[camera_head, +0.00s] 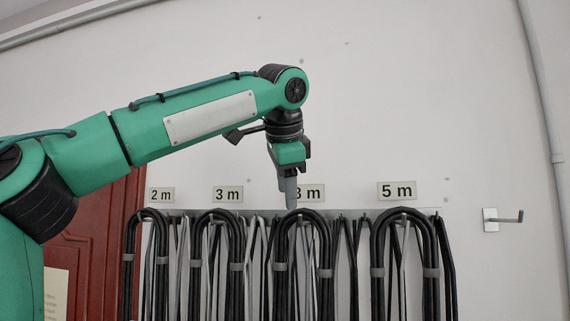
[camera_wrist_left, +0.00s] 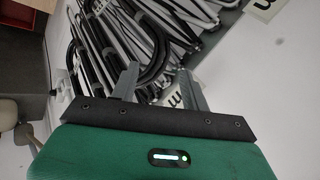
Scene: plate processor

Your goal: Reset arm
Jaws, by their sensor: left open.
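My left arm (camera_head: 190,125) is green and reaches in from the left in the head view. Its gripper (camera_head: 289,190) points down in front of the wall, level with the length labels and just above a looped black cable. In the head view the fingers overlap, seen from the side. In the left wrist view the two grey fingers of the left gripper (camera_wrist_left: 160,85) stand apart with nothing held between them. My right gripper is not in either view.
Black and grey cables (camera_head: 405,250) hang in loops from a wall rail (camera_head: 350,213), under labels such as the 5 m label (camera_head: 397,191). An empty hook (camera_head: 503,219) is at the right. A red-brown door (camera_head: 95,240) is at the left. The upper wall is clear.

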